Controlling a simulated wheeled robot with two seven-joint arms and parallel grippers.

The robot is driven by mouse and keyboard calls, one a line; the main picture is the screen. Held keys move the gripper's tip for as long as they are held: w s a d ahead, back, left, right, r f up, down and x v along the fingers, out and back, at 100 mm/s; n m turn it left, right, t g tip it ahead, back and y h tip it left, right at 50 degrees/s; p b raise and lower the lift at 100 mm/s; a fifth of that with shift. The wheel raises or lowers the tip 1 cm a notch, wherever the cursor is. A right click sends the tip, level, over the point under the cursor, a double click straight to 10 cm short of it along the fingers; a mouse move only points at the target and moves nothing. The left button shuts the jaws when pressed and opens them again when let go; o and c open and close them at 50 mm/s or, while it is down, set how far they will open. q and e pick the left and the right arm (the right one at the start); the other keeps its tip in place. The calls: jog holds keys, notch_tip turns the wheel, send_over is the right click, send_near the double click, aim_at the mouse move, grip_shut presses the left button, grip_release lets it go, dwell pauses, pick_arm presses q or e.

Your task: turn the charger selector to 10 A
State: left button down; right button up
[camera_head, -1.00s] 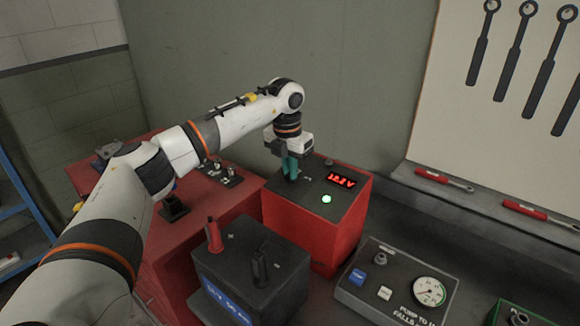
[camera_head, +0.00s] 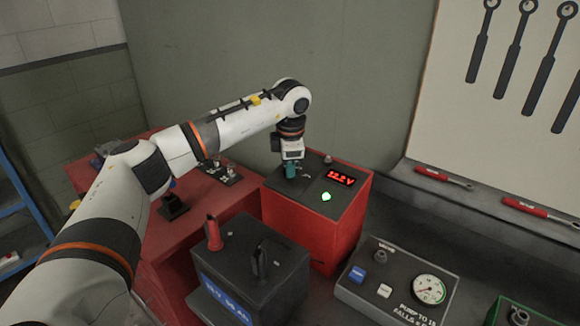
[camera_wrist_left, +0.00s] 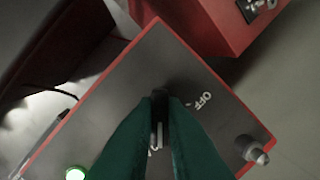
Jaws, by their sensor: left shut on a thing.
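The charger (camera_head: 318,228) is a red box with a dark top, a red lit display (camera_head: 341,178) and a green lamp (camera_head: 326,197). My left gripper (camera_head: 291,172) points down over the left part of its top. In the left wrist view its green fingers (camera_wrist_left: 159,120) are shut on the dark selector knob (camera_wrist_left: 159,104). An "OFF" mark (camera_wrist_left: 205,101) shows to the right of the knob. The other scale marks are mostly hidden by the fingers, so I cannot read the knob's setting. My right gripper is not in view.
A black battery (camera_head: 252,268) with a red post (camera_head: 213,232) stands in front of the charger. A grey panel with a gauge (camera_head: 428,289) is at the lower right. A red-handled wrench (camera_head: 432,174) lies by the back wall.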

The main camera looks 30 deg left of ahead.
pick_arm(q)
jog(key=shift+m, duration=0.5)
jog(key=c, duration=1.5)
grip_release()
jog(key=r+b, duration=0.1)
jog(key=r, duration=0.3)
jog(key=s+d+r+b, duration=0.1)
jog(key=r, duration=0.3)
jog(key=s+r+b, duration=0.1)
jog(key=r, duration=0.2)
jog(key=shift+d+r, duration=0.2)
jog(key=shift+r, duration=0.2)
